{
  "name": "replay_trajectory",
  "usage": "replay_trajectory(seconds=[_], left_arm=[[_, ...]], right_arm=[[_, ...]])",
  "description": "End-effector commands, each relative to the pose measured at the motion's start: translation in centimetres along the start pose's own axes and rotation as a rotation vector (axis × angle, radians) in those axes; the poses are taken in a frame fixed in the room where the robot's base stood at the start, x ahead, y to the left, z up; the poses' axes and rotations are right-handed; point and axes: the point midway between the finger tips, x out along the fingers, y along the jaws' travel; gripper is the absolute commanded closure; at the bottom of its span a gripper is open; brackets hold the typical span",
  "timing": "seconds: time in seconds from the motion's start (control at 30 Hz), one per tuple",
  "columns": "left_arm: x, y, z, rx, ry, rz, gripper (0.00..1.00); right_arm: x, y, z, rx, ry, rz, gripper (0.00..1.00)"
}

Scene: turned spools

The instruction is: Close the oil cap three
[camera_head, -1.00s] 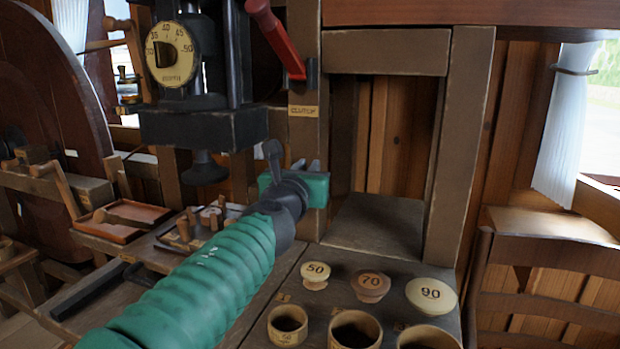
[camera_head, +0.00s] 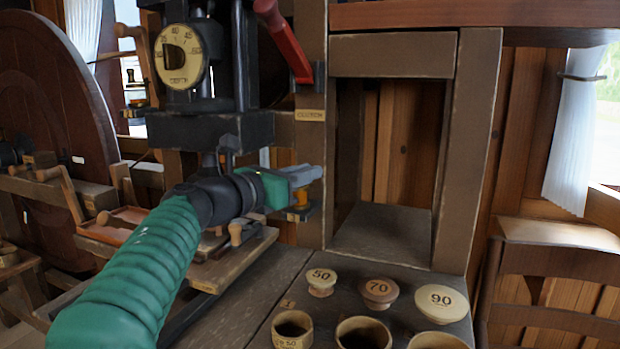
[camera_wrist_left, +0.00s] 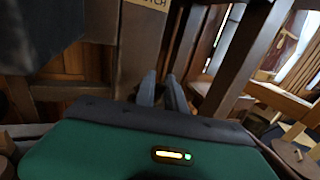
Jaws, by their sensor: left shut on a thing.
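My left gripper (camera_head: 303,177) is in front of the dark post in the head view, below the clutch label. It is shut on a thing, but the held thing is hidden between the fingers. In the left wrist view its two grey fingers (camera_wrist_left: 160,92) point away with a narrow gap at the tips. A small amber piece (camera_head: 300,199) on a dark bracket shows just below the fingertips. I cannot tell whether it is an oil cup, or whether the gripper touches it. No oil cap marked three can be made out. My right gripper is not in view.
A machine head with a dial (camera_head: 181,55) stands above my left arm, with a red lever (camera_head: 283,40) beside it. Knobs marked 50 (camera_head: 321,281), 70 (camera_head: 379,291) and 90 (camera_head: 440,302) stand behind round cups. The shelf opening (camera_head: 385,235) is clear.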

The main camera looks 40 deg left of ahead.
Motion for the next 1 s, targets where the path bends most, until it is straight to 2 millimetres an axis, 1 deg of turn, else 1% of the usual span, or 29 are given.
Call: replay_trajectory(seconds=[0.03,0.3,0.5,0.7,1.0], left_arm=[[-0.1,0.5,0.1,-0.001,0.0,-0.034,1.0],[-0.5,1.2,0.4,-0.001,0.0,-0.254,1.0],[-0.8,1.4,0.4,-0.001,-0.001,-0.366,1.0],[-0.8,1.6,0.3,0.0,-0.003,-0.428,1.0],[-0.9,1.6,0.3,0.0,-0.005,-0.45,1.0]], right_arm=[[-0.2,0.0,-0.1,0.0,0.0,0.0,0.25],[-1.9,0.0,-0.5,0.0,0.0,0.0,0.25],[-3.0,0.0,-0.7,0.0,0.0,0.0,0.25],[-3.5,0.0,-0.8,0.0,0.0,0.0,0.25],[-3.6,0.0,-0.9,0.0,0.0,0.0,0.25]])
